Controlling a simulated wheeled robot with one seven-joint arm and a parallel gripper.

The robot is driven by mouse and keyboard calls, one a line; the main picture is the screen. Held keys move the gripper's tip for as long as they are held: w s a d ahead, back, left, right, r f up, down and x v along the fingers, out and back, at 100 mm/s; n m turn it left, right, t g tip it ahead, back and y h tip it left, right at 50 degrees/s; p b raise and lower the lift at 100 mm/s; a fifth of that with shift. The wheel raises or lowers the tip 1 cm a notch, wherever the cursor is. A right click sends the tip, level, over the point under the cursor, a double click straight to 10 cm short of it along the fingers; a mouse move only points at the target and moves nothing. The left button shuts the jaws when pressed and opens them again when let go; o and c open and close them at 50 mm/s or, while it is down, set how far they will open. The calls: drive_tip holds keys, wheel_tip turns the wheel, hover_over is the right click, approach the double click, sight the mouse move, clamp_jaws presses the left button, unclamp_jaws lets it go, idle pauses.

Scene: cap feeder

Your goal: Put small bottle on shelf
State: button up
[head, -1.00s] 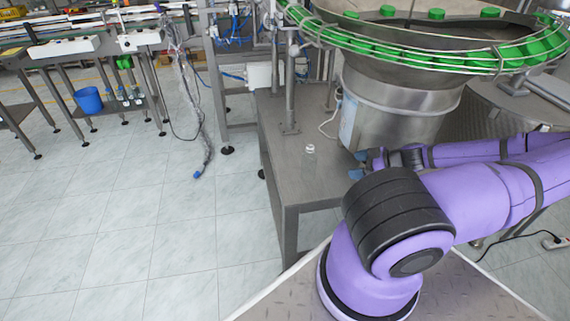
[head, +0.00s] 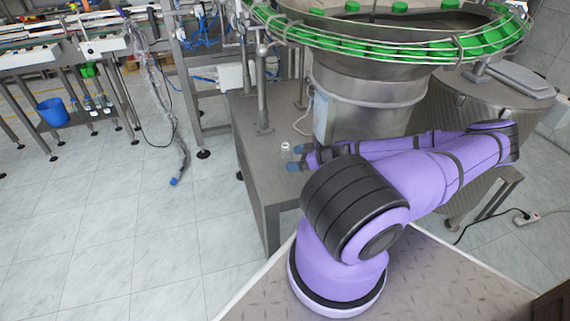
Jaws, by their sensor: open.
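The small bottle (head: 285,155) is clear with a pale cap. It stands upright near the left edge of the grey metal table (head: 257,181). My gripper (head: 295,158) reaches in from the right, low over the table, with its blue fingertips apart and open. The fingertips are right beside the bottle; I cannot tell whether it stands between them. A low shelf (head: 74,122) under the conveyor frame at the left holds several similar bottles (head: 97,102).
A blue bucket (head: 53,112) stands at the shelf's left end. The steel cap feeder bowl (head: 365,95) with green caps rises behind my arm. A metal post (head: 263,90) stands on the table. Tiled floor (head: 130,215) between table and shelf is mostly clear, with a hanging cable bundle (head: 178,150).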

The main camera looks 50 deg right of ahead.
sight(286, 145)
drive_tip(key=x, duration=0.4)
drive_tip(key=shift+s+f, duration=0.1)
drive_tip(key=shift+f, duration=0.1)
drive_tip(key=shift+c, duration=0.3)
drive_tip(key=c, duration=1)
drive_tip(key=shift+r, duration=0.1)
wheel_tip(286, 145, up, 10)
drive_tip(key=shift+f, duration=0.1)
